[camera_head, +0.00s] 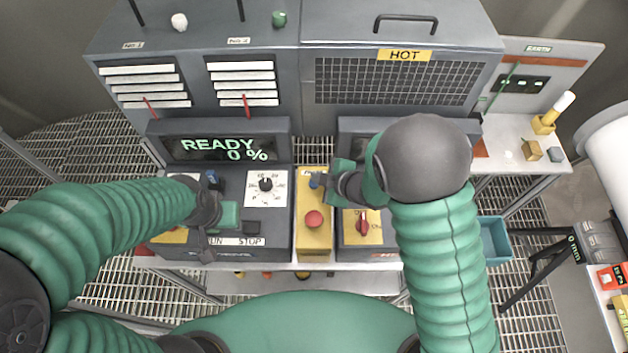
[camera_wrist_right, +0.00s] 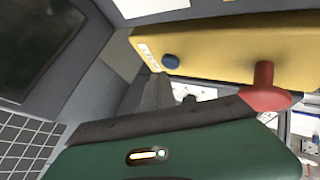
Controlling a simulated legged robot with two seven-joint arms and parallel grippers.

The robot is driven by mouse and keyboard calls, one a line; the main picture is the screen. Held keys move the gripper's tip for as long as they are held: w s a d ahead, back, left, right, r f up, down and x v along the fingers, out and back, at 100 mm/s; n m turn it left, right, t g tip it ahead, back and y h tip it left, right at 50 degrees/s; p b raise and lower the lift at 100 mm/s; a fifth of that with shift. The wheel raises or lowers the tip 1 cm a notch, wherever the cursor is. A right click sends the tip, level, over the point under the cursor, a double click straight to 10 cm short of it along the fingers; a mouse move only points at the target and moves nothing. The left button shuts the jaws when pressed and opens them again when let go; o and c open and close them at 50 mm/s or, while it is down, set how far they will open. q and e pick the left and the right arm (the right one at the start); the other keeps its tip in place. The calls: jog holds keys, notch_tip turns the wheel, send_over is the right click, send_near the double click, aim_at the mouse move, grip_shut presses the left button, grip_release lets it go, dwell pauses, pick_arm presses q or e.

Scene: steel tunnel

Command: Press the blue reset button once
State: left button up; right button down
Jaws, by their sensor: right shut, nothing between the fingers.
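A blue button (camera_head: 315,180) sits at the back of the yellow control box (camera_head: 314,246) on the bench. The same blue button (camera_wrist_right: 171,62) shows uncovered in the right wrist view, beside a small white label that I cannot read. My right gripper (camera_head: 327,181) is shut and empty, just right of the blue button in the head view; I cannot tell whether they touch. My left gripper (camera_head: 211,222) hangs over the left console; its fingers are too unclear to tell open from shut.
A red mushroom button (camera_head: 314,219) is in front of the blue one on the same box. A second blue part (camera_head: 213,177) stands by a dial (camera_head: 266,185) on the left console. A red knob (camera_head: 363,224) is right of the box. The left display (camera_head: 226,149) reads READY 0 %.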

aim_at(317, 186)
jog(key=shift+r, duration=0.1)
jog(key=shift+a+r+p, duration=0.1)
jog(key=shift+r+p, duration=0.25)
jog(key=shift+p, duration=0.05)
notch_tip(317, 186, up, 4)
jog(key=p, duration=0.3)
jog(key=shift+r+p, duration=0.15)
jog(key=shift+p, duration=0.15)
